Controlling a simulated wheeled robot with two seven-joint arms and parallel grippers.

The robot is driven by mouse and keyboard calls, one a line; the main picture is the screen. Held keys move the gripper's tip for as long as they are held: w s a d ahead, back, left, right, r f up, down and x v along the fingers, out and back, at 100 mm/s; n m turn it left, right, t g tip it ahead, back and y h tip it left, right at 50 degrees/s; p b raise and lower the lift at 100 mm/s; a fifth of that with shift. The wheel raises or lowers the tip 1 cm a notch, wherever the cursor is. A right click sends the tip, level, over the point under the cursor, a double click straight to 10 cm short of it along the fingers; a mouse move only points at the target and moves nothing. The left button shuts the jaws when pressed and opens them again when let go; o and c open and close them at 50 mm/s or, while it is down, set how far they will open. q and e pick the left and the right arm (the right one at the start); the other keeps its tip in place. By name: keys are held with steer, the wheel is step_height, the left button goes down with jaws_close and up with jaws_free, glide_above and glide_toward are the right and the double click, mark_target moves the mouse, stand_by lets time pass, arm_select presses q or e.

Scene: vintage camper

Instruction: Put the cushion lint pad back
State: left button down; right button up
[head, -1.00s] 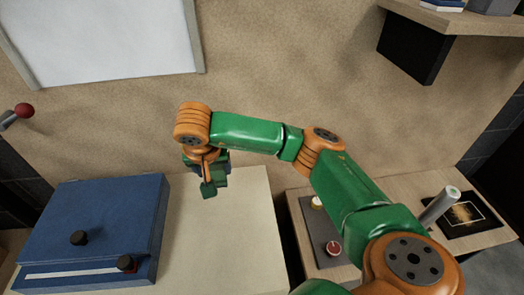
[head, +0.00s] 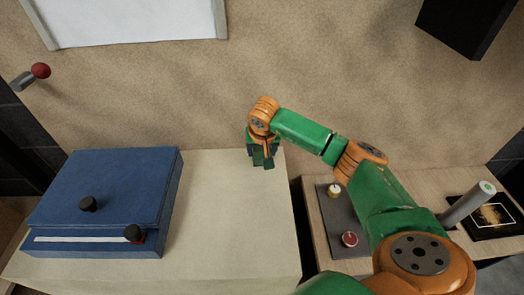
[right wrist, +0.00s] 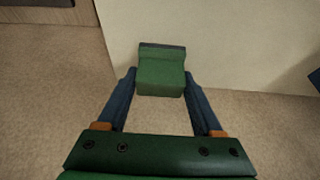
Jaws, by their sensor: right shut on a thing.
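The cushion lint pad looks like a small green block with a dark grey edge (right wrist: 160,72). In the right wrist view it sits between the two blue fingers of my right gripper (right wrist: 160,88), which is shut on it. In the head view the right gripper (head: 262,160) points down at the back right corner of the cream counter (head: 235,225), close to the wall. The pad shows there as a small green shape at the fingers, partly hidden. I cannot tell whether it touches the counter. My left gripper is in neither view.
A blue box (head: 110,185) with black knobs stands on the counter's left. Right of a gap, a lower wooden surface (head: 300,215) carries a dark panel with knobs (head: 335,225), a grey cylinder (head: 468,205) and a black framed card (head: 492,215). The counter's middle is clear.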

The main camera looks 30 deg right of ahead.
mark_target(262, 148)
steer(key=o, duration=1.4)
steer(key=shift+f, duration=0.1)
steer(key=shift+o, duration=0.2)
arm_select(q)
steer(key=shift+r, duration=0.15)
arm_select(e)
steer(key=p+v, duration=0.2)
steer(key=v, duration=0.3)
steer(key=shift+w+d, duration=0.1)
steer(key=shift+w, duration=0.1)
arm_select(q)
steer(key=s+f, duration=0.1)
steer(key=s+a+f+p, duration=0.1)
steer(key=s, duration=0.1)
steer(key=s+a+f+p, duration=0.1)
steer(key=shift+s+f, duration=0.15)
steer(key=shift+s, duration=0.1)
arm_select(e)
steer(key=v, duration=0.7)
steer(key=shift+s, duration=0.15)
